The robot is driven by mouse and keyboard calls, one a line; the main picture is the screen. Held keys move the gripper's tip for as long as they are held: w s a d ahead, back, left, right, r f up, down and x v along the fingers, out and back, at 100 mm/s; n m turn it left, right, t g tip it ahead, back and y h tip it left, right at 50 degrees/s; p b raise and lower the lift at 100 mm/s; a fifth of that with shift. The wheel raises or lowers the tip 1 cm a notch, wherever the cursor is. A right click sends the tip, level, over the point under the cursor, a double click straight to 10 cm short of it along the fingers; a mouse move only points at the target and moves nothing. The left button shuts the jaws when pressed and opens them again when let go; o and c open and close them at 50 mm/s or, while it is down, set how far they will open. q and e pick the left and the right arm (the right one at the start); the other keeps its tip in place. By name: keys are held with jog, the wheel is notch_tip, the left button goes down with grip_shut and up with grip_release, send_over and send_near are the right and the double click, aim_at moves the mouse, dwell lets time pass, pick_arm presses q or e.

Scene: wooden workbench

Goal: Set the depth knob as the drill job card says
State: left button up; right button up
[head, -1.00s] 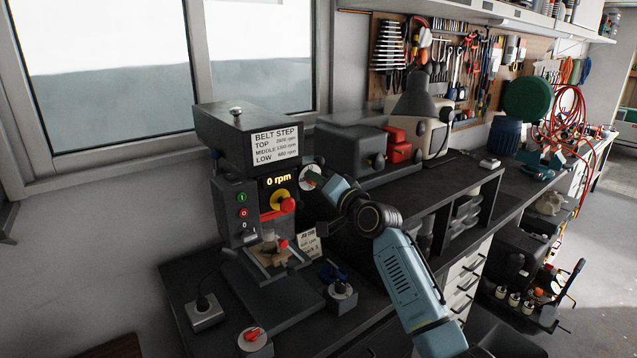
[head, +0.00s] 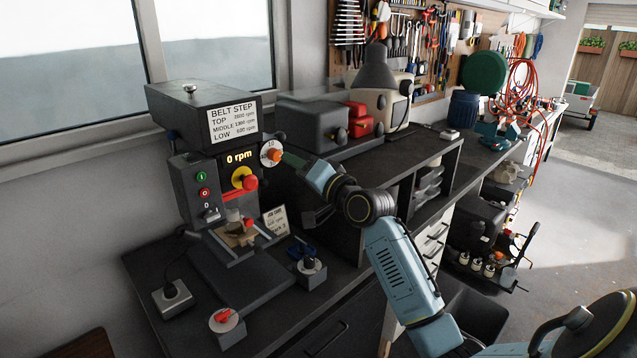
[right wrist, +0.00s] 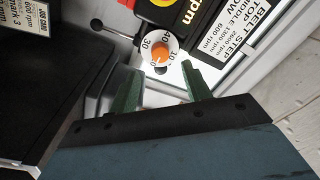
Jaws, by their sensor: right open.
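The depth knob (head: 273,155) is orange on a white numbered dial, on the right side of the drill press (head: 205,120). In the right wrist view the knob (right wrist: 160,52) sits beyond and between my fingertips; 30 and 40 show on its dial, but its setting is unclear. My right gripper (right wrist: 162,85) is open and empty, its green fingers apart and short of the knob. In the head view the right gripper (head: 290,161) is just right of the dial. My left gripper is not in view.
A red stop button (head: 250,183) on yellow is left of the dial, under the "0 rpm" display (head: 239,157). A red-handled lever shows by the vise. A switch box (head: 172,297) and two small knob blocks, one with a red knob (head: 222,315), stand on the bench.

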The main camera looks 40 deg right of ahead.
jog(key=s+b, duration=0.1)
jog(key=s, duration=0.5)
jog(key=shift+s+d+f, duration=0.2)
jog(key=shift+s+d, duration=0.05)
jog(key=shift+s, duration=0.1)
jog(key=shift+f, duration=0.1)
